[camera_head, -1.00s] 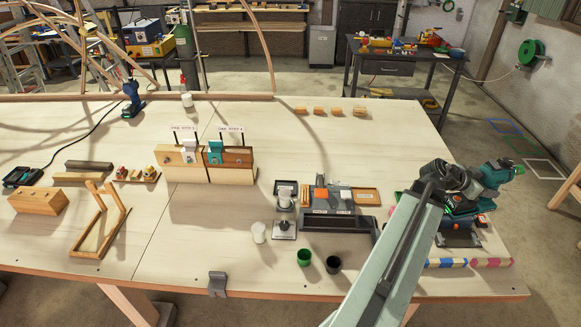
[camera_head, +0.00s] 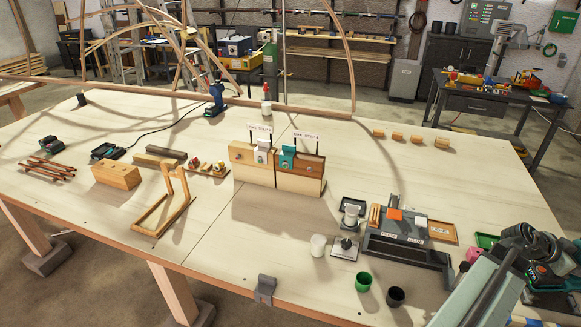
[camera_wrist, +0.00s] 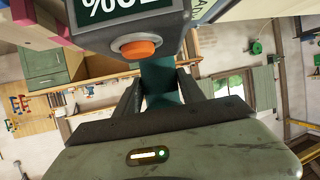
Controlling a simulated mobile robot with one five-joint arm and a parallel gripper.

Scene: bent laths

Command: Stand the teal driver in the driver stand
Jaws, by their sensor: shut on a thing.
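My gripper (camera_wrist: 160,90) is shut on the teal driver (camera_wrist: 160,76), whose teal handle shows between the two fingers in the wrist view. The driver's dark battery end, with an orange button and a "%" label, shows upside down above it. In the head view my arm enters at the lower right. Its dark wrist hides the fingers there, and a teal, dark and red tool body shows partly beside it at the right edge. I cannot tell how much of that is the held driver. I cannot make out the driver stand for certain.
A blue driver (camera_head: 215,100) stands at the back. The middle bench is partly clear.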

